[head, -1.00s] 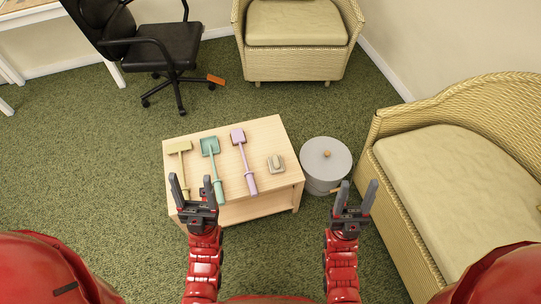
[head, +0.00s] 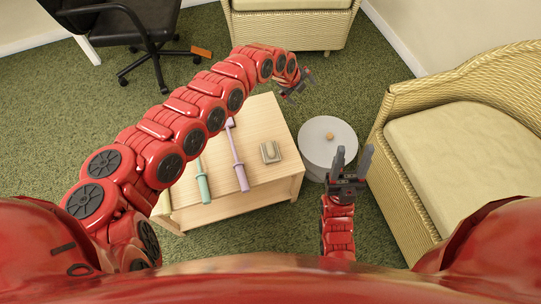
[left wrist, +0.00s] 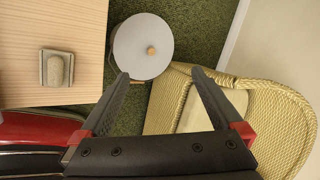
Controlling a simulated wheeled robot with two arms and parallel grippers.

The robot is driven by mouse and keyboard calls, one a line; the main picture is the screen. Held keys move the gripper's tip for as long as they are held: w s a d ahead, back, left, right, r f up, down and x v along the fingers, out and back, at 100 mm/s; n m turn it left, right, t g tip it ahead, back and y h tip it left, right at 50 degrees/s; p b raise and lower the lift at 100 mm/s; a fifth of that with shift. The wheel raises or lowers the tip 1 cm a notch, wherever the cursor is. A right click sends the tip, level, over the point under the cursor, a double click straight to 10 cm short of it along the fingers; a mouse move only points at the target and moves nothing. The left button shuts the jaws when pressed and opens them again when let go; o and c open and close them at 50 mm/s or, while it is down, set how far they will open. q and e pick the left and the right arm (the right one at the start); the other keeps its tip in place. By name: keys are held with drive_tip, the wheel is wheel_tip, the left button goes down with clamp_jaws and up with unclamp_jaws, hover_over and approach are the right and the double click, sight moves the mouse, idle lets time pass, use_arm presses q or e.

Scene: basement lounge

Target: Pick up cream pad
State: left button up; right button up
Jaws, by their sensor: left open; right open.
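The cream pad (head: 270,150) is a small rounded block on a grey square base near the right edge of the wooden table (head: 258,110). In the left wrist view the pad (left wrist: 57,69) lies at the left, outside the jaws. My left gripper (head: 298,86) is open and empty, beyond and above the pad, near the table's far right corner. In the left wrist view its fingers (left wrist: 160,74) spread below the round grey container. My right gripper (head: 354,152) is open and empty, pointing up beside the container, right of the pad.
A lidded round grey container (head: 328,138) stands on the carpet right of the table. A purple scoop (head: 237,165) and a teal one (head: 203,185) lie left of the pad, partly behind my left arm. A wicker sofa (head: 455,160) is at the right.

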use_arm(q)
drive_tip(key=s+a+f+m+g+y+b, duration=0.1)
drive_tip(key=s+a+f+m+g+y, duration=0.35)
drive_tip(key=s+a, duration=0.55)
drive_tip(key=b, duration=0.3)
approach(270, 147)
drive_tip(key=shift+m+t, duration=0.25)
drive_tip(key=shift+t, duration=0.1)
drive_tip(key=f, duration=0.5)
drive_tip(key=shift+s+d, duration=0.35)
drive_tip(key=f+b, duration=0.1)
drive_tip(key=f, duration=0.5)
drive_tip(key=shift+a+f, duration=0.2)
drive_tip(key=shift+f, duration=0.05)
drive_tip(key=shift+r, duration=0.1)
drive_tip(key=shift+c, duration=0.2)
drive_tip(key=c, duration=1.1)
drive_tip(key=shift+c, duration=0.2)
drive_tip(key=shift+r, duration=0.1)
